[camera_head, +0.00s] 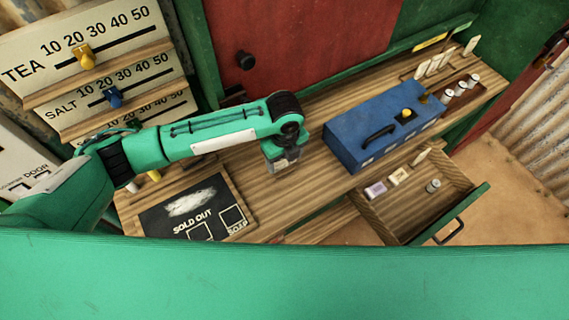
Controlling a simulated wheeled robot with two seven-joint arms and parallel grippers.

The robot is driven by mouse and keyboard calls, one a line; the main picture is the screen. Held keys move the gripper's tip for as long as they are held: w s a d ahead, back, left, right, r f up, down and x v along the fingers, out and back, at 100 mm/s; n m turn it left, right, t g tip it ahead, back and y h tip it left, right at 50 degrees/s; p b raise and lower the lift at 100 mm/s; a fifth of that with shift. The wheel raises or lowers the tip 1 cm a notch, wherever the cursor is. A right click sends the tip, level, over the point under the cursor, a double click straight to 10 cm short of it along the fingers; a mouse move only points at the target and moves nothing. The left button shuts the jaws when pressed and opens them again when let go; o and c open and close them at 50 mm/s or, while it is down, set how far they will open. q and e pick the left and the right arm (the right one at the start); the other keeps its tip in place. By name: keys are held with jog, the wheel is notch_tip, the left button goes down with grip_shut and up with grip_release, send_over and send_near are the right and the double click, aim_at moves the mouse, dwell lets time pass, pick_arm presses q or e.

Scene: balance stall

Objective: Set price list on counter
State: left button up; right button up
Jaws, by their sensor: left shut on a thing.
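My left arm reaches in from the left over the wooden counter (320,137). My left gripper (280,163) points down above the counter, between a chalkboard and a blue box. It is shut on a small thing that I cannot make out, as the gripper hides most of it. I cannot pick out a separate price list. The chalkboard (180,218) reads "SOLD OUT" and lies on the counter's near left part. Boards with number scales, TEA (30,72) and SALT (75,112), stand at the upper left. My right gripper is not in view.
The blue box (350,120) with a black handle stands on the counter. An open drawer (462,208) with small items juts out below it. White pegs (437,62) and small round-topped items (461,88) stand at the far right. A red door (300,40) is behind.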

pick_arm(q)
jog(key=shift+w+f+b, duration=0.1)
jog(key=shift+f+b, duration=0.4)
jog(key=shift+f, duration=0.35)
jog(key=shift+a+r, duration=0.1)
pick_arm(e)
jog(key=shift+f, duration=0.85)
pick_arm(q)
jog(key=o, duration=1)
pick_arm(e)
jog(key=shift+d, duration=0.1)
